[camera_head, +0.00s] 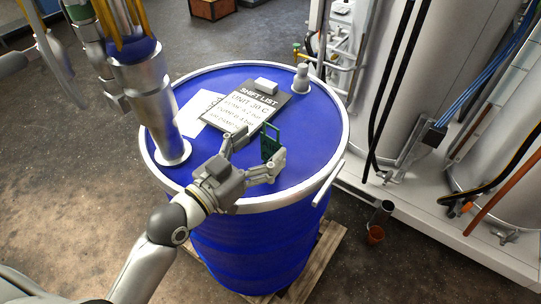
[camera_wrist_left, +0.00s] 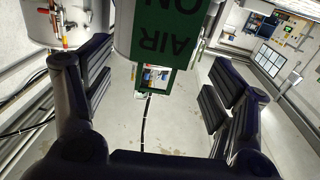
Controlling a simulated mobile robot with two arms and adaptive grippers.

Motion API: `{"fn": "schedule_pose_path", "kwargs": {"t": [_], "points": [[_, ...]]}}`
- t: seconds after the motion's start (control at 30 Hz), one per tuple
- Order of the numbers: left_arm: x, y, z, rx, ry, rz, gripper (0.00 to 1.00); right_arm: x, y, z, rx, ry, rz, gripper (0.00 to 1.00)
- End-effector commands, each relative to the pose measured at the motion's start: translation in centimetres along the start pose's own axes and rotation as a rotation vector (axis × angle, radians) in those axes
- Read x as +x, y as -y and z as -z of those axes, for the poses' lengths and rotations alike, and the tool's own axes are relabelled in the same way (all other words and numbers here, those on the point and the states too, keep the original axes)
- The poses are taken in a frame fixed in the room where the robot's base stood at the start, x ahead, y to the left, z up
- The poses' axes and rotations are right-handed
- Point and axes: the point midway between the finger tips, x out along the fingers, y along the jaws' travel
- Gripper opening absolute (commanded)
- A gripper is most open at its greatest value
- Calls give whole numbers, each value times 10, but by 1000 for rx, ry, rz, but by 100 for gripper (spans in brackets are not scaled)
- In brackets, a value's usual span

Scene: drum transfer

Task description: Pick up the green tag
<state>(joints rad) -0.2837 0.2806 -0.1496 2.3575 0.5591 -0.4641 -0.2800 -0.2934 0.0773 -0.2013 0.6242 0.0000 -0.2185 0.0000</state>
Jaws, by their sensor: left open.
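The green tag (camera_head: 271,143) stands upright above the lid of the blue drum (camera_head: 215,85), near the lower edge of a shift list board (camera_head: 240,112). In the wrist view, the open fingers (camera_wrist_left: 160,95) have a clear gap from the tag. I cannot tell what supports the tag. My right gripper is not in view.
A steel pipe (camera_head: 148,100) stands down onto the lid at left, beside a white sheet (camera_head: 192,118). A metal fitting (camera_head: 302,77) rises at the back rim. White tanks with hoses (camera_head: 440,80) stand close at right. The drum sits on a wooden pallet (camera_head: 322,252).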

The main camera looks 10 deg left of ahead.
Motion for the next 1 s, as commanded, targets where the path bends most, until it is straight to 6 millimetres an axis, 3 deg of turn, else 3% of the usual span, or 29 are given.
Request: {"fn": "schedule_pose_path", "kwargs": {"t": [0.03,0.2,0.53,0.9,1.0], "points": [[9,0,8,-2,-3,2,79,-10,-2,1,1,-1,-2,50],[29,0,5,-1,-1,1,79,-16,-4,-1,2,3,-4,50],[35,-1,2,1,0,0,79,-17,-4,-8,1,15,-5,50],[35,-1,3,1,0,0,32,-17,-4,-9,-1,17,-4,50],[35,-1,3,1,-1,0,24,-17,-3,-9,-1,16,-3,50]]}}
